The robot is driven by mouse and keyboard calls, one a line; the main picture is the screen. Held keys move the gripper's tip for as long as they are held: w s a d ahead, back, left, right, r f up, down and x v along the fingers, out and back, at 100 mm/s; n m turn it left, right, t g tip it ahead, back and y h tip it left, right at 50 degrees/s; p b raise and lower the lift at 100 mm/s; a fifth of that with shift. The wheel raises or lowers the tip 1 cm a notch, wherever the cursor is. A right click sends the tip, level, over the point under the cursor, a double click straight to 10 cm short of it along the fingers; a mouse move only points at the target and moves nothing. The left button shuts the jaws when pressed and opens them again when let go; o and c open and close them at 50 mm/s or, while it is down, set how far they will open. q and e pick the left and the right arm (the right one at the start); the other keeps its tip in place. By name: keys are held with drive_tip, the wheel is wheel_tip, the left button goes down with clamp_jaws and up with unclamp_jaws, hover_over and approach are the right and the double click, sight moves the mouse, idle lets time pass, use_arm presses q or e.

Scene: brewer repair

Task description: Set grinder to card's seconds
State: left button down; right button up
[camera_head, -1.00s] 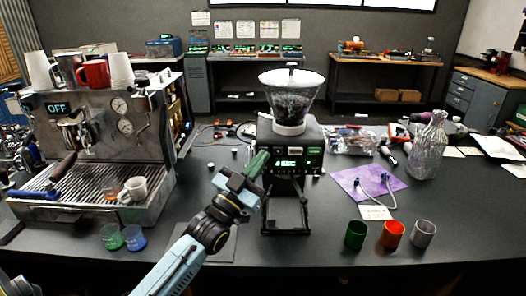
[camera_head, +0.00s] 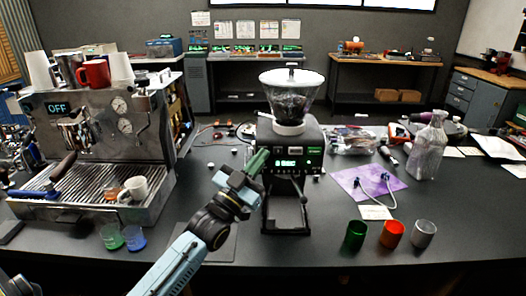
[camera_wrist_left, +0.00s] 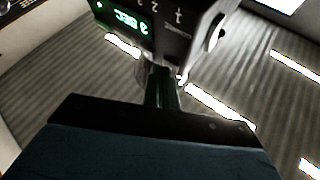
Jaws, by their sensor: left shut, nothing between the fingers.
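The grinder (camera_head: 288,140) stands mid-table with a clear bean hopper (camera_head: 291,92) on top. Its lit green display (camera_head: 286,163) reads a single digit and "SEC"; the digit is blurred, perhaps 3 or 8. The display also shows upside down in the left wrist view (camera_wrist_left: 130,22). My left gripper (camera_head: 260,158) is shut and empty, its green fingers at the left of the grinder's front panel. I cannot tell whether they touch it. In the wrist view the fingertips (camera_wrist_left: 161,75) are just below the panel. A white card (camera_head: 376,212) lies right of the grinder; its writing is too small to read.
An espresso machine (camera_head: 95,140) with cups stands at the left.

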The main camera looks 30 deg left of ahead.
idle(0.3)
use_arm(q)
drive_tip(key=shift+s+d+p, duration=0.4)
drive_tip(key=shift+s+p, duration=0.05)
drive_tip(key=shift+s, duration=0.25)
drive_tip(key=s+d, duration=0.1)
drive_tip(key=s+p, duration=0.1)
drive_tip(key=s+d+p, duration=0.1)
drive_tip(key=s, duration=0.1)
drive_tip(key=shift+s+d, duration=0.1)
drive_tip(key=shift+d, duration=0.2)
idle(0.6)
